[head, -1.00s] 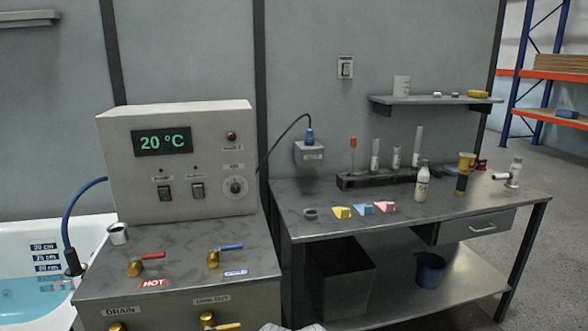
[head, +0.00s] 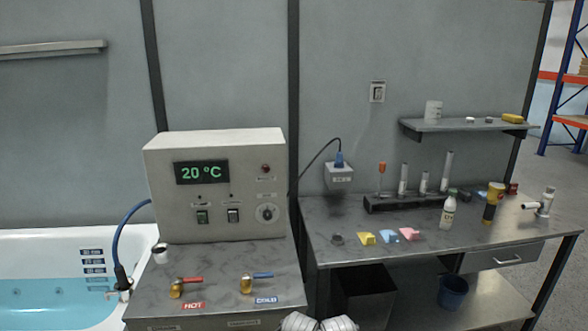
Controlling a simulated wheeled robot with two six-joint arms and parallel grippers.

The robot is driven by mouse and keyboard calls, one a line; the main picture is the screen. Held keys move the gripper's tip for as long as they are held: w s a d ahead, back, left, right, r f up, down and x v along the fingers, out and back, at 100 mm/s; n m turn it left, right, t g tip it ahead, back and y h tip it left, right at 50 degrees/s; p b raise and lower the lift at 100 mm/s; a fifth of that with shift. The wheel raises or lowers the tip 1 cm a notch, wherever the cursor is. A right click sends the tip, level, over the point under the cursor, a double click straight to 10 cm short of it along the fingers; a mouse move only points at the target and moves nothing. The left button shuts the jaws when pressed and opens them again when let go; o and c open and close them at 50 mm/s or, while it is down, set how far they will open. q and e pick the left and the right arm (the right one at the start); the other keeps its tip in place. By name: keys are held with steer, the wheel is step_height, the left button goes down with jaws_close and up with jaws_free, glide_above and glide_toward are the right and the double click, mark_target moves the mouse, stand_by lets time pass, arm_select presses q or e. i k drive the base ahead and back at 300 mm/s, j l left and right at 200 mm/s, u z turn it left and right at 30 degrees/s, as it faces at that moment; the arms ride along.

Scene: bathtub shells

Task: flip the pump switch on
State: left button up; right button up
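The control box (head: 215,190) stands on the bench at centre left. Its green display (head: 202,172) reads 20 °C. Below the display are two rocker switches side by side. The left, greenish one is the pump switch (head: 202,217); its small label was more readable a second ago. The right one is a dark switch (head: 233,215). Which way the pump rocker is tilted is too small to tell. Neither gripper shows; only pale rounded parts, probably mine, show at the bottom edge.
A red-handled HOT valve (head: 178,288) and a blue-handled COLD valve (head: 250,283) stand before the box. A white cup (head: 160,254) is at its left. The bathtub (head: 50,240) holds blue water. A blue hose (head: 122,230) arcs beside the box. The workbench (head: 310,225) is at right.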

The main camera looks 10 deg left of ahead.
mark_target(201, 216)
steer(key=u, duration=1.1)
steer(key=z, duration=0.25)
steer(key=i+l+u, duration=0.1)
steer(key=i+l, duration=0.05)
steer(key=l, duration=0.1)
